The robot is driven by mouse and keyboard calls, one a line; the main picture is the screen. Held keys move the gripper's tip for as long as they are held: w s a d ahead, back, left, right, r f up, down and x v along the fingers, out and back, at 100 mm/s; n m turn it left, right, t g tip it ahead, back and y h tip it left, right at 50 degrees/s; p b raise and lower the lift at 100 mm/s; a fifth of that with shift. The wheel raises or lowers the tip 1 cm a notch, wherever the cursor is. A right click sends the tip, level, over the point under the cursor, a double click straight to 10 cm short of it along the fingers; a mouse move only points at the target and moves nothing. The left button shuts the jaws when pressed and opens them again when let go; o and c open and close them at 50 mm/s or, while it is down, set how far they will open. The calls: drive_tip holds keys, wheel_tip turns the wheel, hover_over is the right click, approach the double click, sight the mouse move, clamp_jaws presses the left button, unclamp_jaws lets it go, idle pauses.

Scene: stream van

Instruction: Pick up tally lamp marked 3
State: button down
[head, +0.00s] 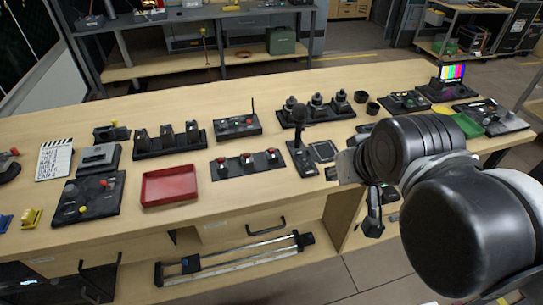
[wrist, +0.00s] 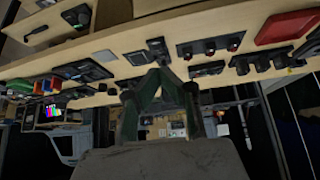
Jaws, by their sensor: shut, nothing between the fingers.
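Three red-topped tally lamps stand in a row on a dark panel (head: 245,165), left of centre on the bench in the head view. The lamps are a left one (head: 221,164), a middle one (head: 246,159) and a right one (head: 270,154). I cannot read their numbers. The wrist view looks upside down and shows the same panel (wrist: 209,46) near the top, right of the fingers. My gripper (wrist: 159,73) is shut and empty, apart from the lamps. In the head view my arm reaches in from the right and hides part of the bench.
A desk microphone (head: 299,117) and a small dark pad (head: 322,151) stand between the lamp panel and my arm. A red tray (head: 169,187) lies left of the panel. Dark control boxes and a row of knobbed units line the back. Bare bench shows in front of the panel.

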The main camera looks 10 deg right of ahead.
drive_tip(key=c, duration=1)
unclamp_jaws()
